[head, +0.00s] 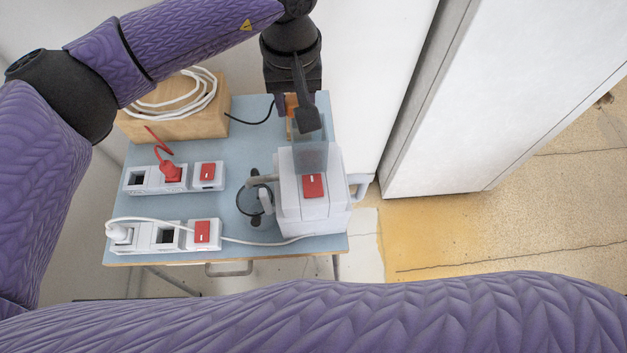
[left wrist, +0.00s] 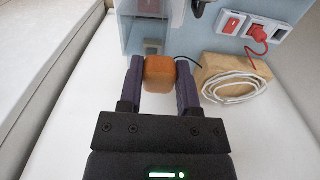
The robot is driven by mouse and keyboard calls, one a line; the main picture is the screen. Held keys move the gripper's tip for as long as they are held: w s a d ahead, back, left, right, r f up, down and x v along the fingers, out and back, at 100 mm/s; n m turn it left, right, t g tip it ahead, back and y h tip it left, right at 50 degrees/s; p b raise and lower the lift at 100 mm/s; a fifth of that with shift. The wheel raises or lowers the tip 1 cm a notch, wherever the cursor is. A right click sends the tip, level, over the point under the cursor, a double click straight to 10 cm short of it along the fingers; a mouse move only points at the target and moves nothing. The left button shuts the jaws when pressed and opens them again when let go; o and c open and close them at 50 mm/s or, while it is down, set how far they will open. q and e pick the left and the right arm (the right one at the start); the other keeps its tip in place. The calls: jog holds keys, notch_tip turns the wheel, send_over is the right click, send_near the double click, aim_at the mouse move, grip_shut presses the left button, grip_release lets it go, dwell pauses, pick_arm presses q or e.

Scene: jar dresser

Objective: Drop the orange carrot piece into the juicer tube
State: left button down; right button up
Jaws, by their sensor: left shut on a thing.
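The orange carrot piece (left wrist: 160,74) is held between the fingers of my left gripper (left wrist: 160,68), which is shut on it. In the head view, a bit of the carrot (head: 291,102) shows beside the dark fingers of the left gripper (head: 298,116). The white juicer (head: 325,212) with a red switch stands at the right of the blue table. Its translucent grey tube (head: 311,157) rises from its top. The carrot appears at the tube's far side in the head view; whether it is over the opening I cannot tell. My right gripper is not in view.
Two white power strips (head: 165,236) with red switches lie on the blue table (head: 222,207). A red plug sits in the rear one. A wooden block (head: 178,124) with coiled white cable stands at the back left. A dark-rimmed jug (head: 254,199) is beside the juicer.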

pick_arm(q)
jog(key=shift+c, duration=1.1)
grip_release()
jog(key=shift+r, duration=0.1)
notch_tip(320, 180, up, 10)
jog(key=shift+f, duration=0.1)
